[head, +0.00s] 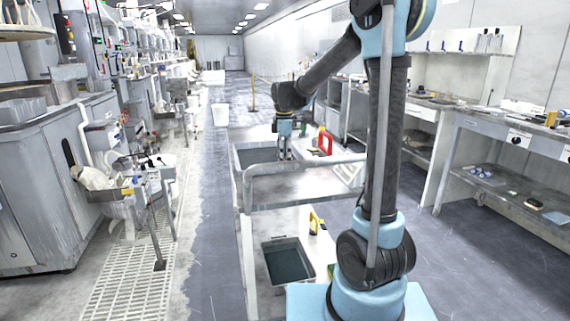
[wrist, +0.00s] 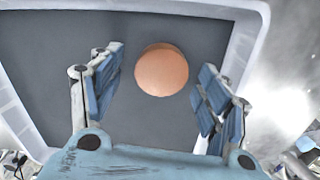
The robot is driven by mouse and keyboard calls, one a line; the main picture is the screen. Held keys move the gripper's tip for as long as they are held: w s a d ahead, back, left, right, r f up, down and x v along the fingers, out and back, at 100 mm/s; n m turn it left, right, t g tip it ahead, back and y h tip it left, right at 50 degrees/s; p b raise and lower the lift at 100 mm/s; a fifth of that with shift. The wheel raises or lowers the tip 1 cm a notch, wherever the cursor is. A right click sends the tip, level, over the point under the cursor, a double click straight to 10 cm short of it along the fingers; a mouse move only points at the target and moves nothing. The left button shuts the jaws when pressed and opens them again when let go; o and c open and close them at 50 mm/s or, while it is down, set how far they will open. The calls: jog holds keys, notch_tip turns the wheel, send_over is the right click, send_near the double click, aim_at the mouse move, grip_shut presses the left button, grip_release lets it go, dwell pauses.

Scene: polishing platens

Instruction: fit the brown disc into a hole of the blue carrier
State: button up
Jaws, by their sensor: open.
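In the wrist view, the brown disc (wrist: 162,70) lies flat on the dark grey floor of a tray with a pale rim (wrist: 250,40). My gripper (wrist: 159,66) is open, with one blue-padded finger on each side of the disc in the picture. There is visible space between the disc and both fingers, and nothing is held. In the head view, my gripper (head: 285,156) points down at the right side of the far grey tray (head: 240,164). The disc cannot be made out there. I cannot make out the blue carrier in either view.
A metal rail (head: 300,165) crosses between the far and near benches. The near bench has a dark bin (head: 287,262) and a yellow-handled tool (head: 314,221).

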jog(key=c, duration=1.2)
jog(key=shift+r, duration=0.1)
